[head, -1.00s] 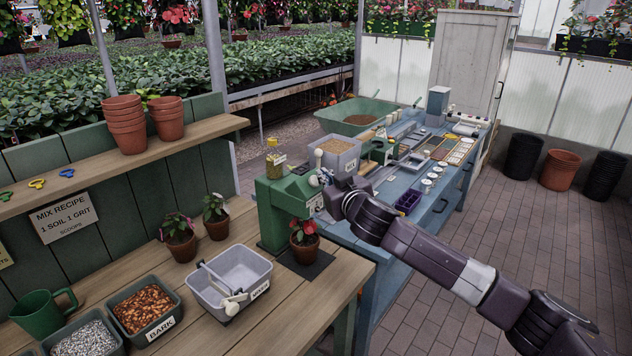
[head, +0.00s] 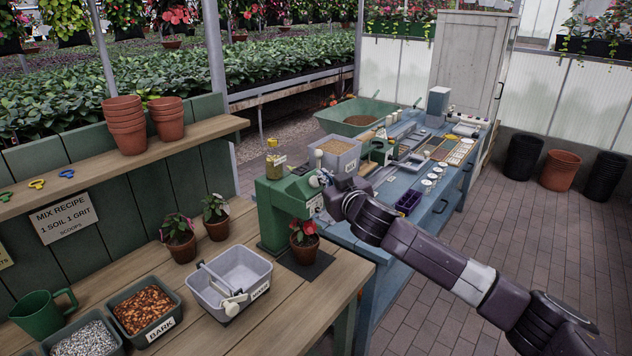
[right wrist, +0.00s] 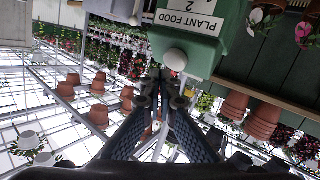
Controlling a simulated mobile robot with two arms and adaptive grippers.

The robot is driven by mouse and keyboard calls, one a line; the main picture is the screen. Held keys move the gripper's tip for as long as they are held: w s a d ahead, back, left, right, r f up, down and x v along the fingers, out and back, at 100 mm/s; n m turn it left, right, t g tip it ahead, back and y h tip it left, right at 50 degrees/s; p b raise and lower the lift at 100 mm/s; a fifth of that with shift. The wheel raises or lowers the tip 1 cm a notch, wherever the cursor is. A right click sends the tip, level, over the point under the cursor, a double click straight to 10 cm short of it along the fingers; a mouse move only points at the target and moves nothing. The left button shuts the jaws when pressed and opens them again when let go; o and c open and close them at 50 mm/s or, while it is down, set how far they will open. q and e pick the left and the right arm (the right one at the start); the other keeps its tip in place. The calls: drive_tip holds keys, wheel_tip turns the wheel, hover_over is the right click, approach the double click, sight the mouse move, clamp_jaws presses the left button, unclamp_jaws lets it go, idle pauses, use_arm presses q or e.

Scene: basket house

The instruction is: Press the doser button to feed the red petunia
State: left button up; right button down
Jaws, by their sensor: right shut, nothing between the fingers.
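The green doser (head: 280,212) stands on the wooden bench. Its label, reading "PLANT FOOD 2", shows in the right wrist view, with a round white button (right wrist: 175,59) beside it. A red petunia (head: 304,240) in a terracotta pot stands upright below the doser's head. My right gripper (head: 326,180) is at the doser's front, partly hidden in the head view. In the right wrist view its fingers (right wrist: 163,88) are shut and empty, with the tips close to the button; I cannot tell whether they touch it. My left gripper is out of view.
The pot stands on a dark mat (head: 318,268). Two other potted plants (head: 179,245) and a grey mixer tub (head: 232,292) are to the left. A grey soil bin (head: 338,153) is behind my gripper. The blue bench (head: 372,243) lies under my right arm.

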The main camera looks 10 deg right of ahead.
drive_tip(key=shift+f, duration=0.1)
drive_tip(key=shift+w+a+f, duration=0.2)
drive_tip(key=shift+w, duration=0.05)
drive_tip(key=shift+w+a+f+b, duration=0.3)
drive_tip(key=shift+f+b, duration=0.2)
drive_tip(key=shift+b, duration=0.15)
idle(0.8)
idle(0.4)
drive_tip(key=shift+s+d+r+p, duration=0.55)
drive_tip(key=shift+r+p, duration=0.15)
drive_tip(key=shift+p, duration=0.15)
